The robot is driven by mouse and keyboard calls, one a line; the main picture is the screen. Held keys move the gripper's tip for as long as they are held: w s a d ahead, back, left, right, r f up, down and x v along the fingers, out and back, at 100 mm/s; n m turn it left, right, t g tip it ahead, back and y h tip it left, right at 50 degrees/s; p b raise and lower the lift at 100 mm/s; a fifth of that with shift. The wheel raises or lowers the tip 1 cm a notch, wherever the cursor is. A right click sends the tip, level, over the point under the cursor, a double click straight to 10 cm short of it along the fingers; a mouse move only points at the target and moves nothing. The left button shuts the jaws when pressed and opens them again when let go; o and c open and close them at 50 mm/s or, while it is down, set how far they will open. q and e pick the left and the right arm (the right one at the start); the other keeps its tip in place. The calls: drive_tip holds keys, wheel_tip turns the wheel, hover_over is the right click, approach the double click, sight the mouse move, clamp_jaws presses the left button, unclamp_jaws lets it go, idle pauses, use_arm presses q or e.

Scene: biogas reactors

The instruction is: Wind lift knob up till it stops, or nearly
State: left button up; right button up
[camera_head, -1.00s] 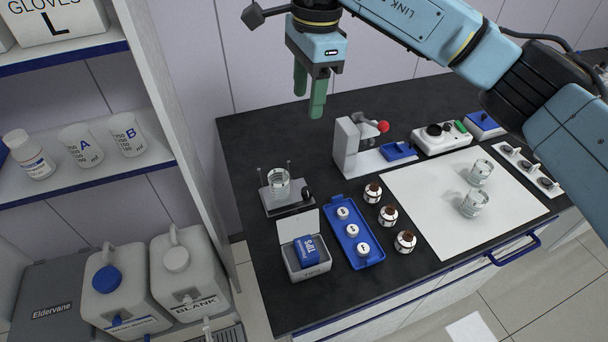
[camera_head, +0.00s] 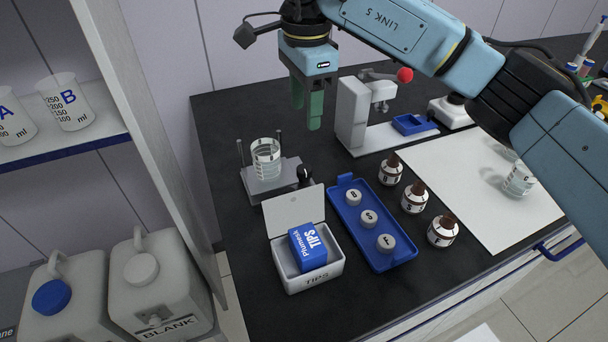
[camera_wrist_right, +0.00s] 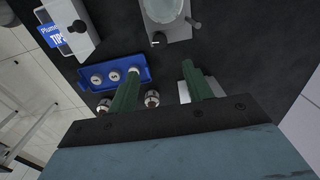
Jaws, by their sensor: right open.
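The lift stand (camera_head: 270,182) is a small grey platform with two thin posts, on the black bench. A glass beaker (camera_head: 266,158) stands on its plate. Its black lift knob (camera_head: 304,175) sticks out at the right side, close to the raised lid of the tips box. My right gripper (camera_head: 306,117) points down with green fingers, open and empty. It hangs above and behind the knob, apart from it. My left gripper is out of view.
A tips box (camera_head: 312,278) and a blue tray (camera_head: 348,223) with several white caps stand in front of the knob. A white stand with a red ball (camera_head: 405,75) is right of the gripper.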

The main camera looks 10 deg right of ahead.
sight(304, 168)
wheel_tip(304, 168, down, 14)
drive_tip(key=shift+w+r+b, duration=0.1)
drive_tip(key=shift+r+b, duration=0.15)
drive_tip(key=shift+b, duration=0.85)
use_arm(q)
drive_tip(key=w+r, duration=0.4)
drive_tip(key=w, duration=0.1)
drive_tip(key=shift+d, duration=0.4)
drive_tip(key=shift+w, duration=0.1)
use_arm(e)
drive_tip(key=c, duration=1)
drive_tip(key=shift+o, duration=0.2)
drive_tip(key=shift+r+m, duration=0.1)
drive_tip(key=shift+m, duration=0.7)
drive_tip(key=shift+m+p, duration=0.35)
drive_tip(key=shift+m, duration=0.45)
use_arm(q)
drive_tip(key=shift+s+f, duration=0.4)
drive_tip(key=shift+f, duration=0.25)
use_arm(e)
drive_tip(key=o, duration=1)
drive_tip(key=shift+c, duration=0.2)
